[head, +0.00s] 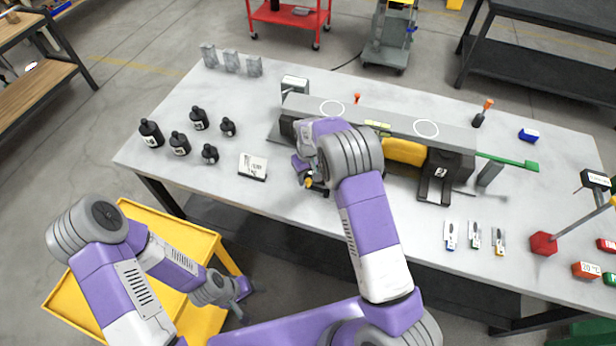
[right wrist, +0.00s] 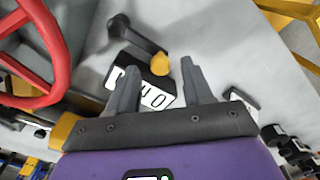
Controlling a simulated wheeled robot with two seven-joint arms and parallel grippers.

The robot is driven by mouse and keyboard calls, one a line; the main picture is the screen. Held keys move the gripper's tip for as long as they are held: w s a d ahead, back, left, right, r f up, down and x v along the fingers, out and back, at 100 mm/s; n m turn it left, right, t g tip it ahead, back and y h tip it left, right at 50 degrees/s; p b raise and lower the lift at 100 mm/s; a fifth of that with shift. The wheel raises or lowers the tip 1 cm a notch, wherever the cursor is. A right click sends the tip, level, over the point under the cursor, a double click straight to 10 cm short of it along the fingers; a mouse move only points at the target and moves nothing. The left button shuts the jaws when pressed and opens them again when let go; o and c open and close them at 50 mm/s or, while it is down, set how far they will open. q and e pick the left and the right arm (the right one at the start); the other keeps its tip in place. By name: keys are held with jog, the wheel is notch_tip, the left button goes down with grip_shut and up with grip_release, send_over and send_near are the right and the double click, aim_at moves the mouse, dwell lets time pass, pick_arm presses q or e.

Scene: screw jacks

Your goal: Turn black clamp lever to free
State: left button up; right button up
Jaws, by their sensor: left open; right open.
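In the right wrist view a black lever (right wrist: 138,40) with a round knob lies just beyond my fingertips. A yellow cylinder (right wrist: 161,66) is at its near end, beside a black block with a white marked label (right wrist: 155,98). My right gripper (right wrist: 156,80) is open, with its fingers either side of the label and the yellow part; I cannot tell whether they touch. In the head view my right gripper (head: 306,172) is at the left end of the long grey beam (head: 375,118), and my arm hides most of the lever area. My left gripper (head: 240,296) is open, low beside the yellow cart.
A red handwheel (right wrist: 58,60) is close to the left of my right fingers. Several black bottles (head: 180,143) and a white card (head: 253,166) are on the table's left part. Several small labelled tools (head: 473,237) and a red hexagonal base (head: 543,243) are at right. The yellow cart (head: 190,240) is at lower left.

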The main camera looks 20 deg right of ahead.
jog(key=shift+f, duration=0.75)
grip_shut()
